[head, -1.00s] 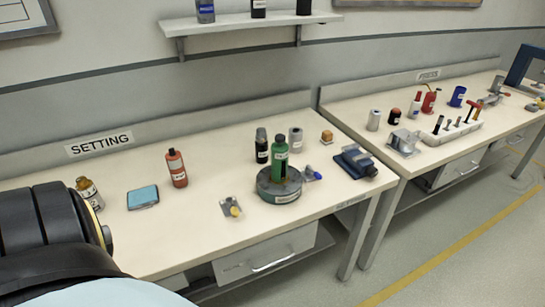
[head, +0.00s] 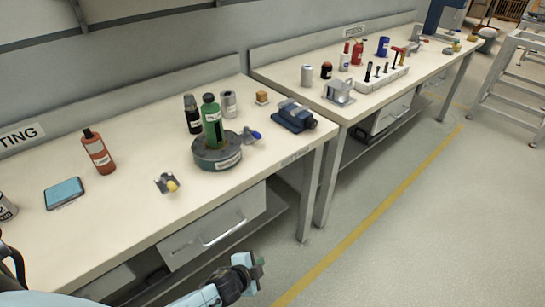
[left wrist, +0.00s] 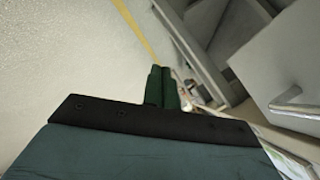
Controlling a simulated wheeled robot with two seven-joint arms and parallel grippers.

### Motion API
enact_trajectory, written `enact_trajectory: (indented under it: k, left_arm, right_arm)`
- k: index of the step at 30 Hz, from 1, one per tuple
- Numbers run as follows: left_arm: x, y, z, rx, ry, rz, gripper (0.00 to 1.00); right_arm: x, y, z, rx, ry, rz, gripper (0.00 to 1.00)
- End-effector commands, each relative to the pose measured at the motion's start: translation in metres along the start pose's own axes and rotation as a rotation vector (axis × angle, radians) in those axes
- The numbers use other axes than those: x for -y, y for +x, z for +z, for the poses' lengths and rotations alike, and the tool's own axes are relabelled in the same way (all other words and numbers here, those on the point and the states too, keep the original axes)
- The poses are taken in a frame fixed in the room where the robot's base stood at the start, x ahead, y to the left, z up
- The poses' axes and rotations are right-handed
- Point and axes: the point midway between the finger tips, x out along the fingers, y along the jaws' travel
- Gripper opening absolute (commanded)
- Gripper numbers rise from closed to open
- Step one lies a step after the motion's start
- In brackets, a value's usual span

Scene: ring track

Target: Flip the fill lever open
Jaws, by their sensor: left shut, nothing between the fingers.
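A small metal bracket with a yellow knob (head: 172,185) sits near the bench's front edge. I cannot tell which of these is the fill lever. My left gripper (head: 257,264) is low in front of the bench drawer, below the bench top and apart from both. Its fingers also show in the left wrist view (left wrist: 162,88), shut and empty. My right gripper is not in view.
On the near bench are a red bottle (head: 98,152), a blue pad (head: 64,193), a dark bottle (head: 192,114), a grey can (head: 229,104) and a blue vise-like device (head: 294,116). A drawer (head: 212,228) hangs under the bench.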

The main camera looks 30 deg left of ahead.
Motion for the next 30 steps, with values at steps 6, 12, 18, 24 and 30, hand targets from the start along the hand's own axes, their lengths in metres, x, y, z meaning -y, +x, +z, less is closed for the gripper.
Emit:
enact_trajectory:
  k: [6, 12, 18, 24, 30]
  left_arm:
    - [0.133, -0.012, -0.137, -0.283, 0.464, -0.395, 0.0]
    - [0.205, -0.096, -0.274, -0.547, 1.204, -0.902, 0.0]
    - [0.192, -0.124, -0.317, -0.678, 2.159, -1.222, 0.0]
    - [0.215, -0.091, -0.25, 0.503, -2.589, 0.849, 0.0]
    - [0.311, -0.082, -0.149, 0.285, -2.176, 0.124, 0.0]
  right_arm:
    - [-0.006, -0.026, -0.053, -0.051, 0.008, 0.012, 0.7]
    - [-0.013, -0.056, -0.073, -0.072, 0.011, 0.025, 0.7]
    - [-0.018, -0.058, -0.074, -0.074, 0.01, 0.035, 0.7]
    - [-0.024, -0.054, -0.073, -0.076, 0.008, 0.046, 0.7]
    - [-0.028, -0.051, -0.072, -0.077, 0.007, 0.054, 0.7]
